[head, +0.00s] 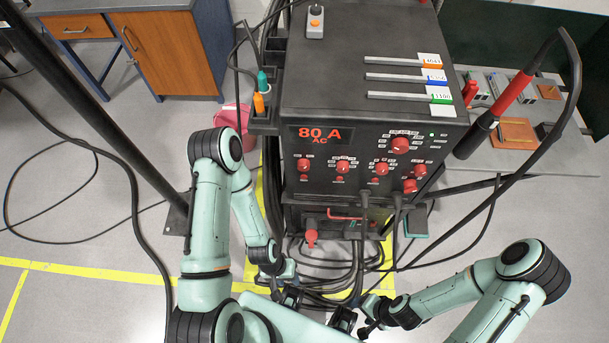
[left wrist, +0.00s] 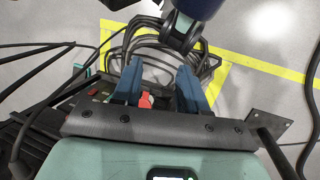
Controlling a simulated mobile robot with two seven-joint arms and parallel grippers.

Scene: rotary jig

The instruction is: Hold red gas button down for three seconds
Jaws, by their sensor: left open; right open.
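The black welding machine (head: 290,105) has several red knobs and small red buttons on its front panel. I cannot tell which is the gas button. A red fitting (head: 311,237) sits low on its front, with a red bar (head: 345,214) beside it. My left gripper (head: 289,297) is open and empty, low in front of the machine above the cables. In the left wrist view its two blue fingers (left wrist: 158,75) stand apart, and a red part (left wrist: 146,100) shows between them, partly hidden. My right gripper (head: 343,321) is open and empty at the bottom edge, right of the left one.
Black cables (head: 325,265) coil on the floor in front of the machine, inside yellow tape. A small grey box with an orange button (head: 315,31) and labelled rods (head: 405,77) lie on top. A torch with a red grip (head: 510,92) hangs at right. A dark post stands at left.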

